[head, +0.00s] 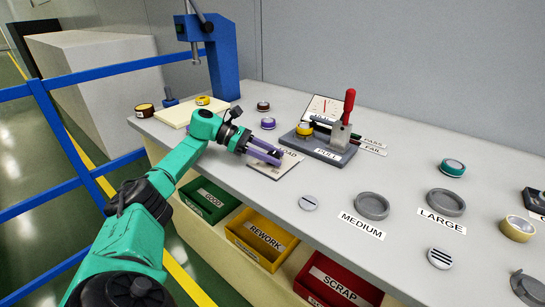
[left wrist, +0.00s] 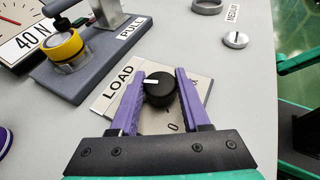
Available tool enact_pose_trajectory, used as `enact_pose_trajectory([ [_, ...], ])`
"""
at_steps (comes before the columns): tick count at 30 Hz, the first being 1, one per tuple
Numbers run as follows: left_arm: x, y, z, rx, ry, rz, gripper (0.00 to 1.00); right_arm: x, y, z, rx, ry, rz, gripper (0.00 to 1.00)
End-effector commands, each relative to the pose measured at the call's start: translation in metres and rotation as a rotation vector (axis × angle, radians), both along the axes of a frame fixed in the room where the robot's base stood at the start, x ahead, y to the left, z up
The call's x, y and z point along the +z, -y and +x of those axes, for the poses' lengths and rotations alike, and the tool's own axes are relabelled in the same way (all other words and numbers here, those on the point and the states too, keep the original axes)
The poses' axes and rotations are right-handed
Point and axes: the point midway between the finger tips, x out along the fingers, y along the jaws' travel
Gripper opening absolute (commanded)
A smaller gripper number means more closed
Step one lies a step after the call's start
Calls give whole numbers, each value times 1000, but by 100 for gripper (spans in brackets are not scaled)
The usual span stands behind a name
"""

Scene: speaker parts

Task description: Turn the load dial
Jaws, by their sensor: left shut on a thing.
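The load dial is a black round knob (left wrist: 160,90) with a white pointer mark, on a beige plate (left wrist: 198,84) labelled LOAD. In the left wrist view my left gripper (left wrist: 158,88) has its purple fingers on either side of the knob, shut on it. The white mark points to the left in that view. In the head view the left gripper (head: 265,152) reaches over the plate (head: 288,162) and hides the knob. My right gripper is not in view.
Behind the plate stands a grey PULL fixture (head: 318,145) with a red-handled lever (head: 348,105) and a gauge (head: 322,108). Grey MEDIUM (head: 371,206) and LARGE (head: 446,203) rings lie to the right. GOOD, REWORK and SCRAP bins (head: 335,285) sit below the table's front edge.

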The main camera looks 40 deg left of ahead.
Motion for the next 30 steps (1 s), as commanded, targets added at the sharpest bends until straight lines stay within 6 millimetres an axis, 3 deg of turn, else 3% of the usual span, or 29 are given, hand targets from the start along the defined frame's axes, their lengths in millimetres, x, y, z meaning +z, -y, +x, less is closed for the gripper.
enact_pose_trajectory([
  [18, 0, 1, 0, -44, 0, -2, 0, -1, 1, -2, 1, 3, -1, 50],
  [19, 0, 1, 0, -44, 0, -2, 50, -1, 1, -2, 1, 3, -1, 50],
  [21, 0, 1, 0, -44, 0, -2, 76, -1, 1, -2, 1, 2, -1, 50],
  [30, 0, 1, 0, -42, 0, -1, 76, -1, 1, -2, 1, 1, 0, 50],
])
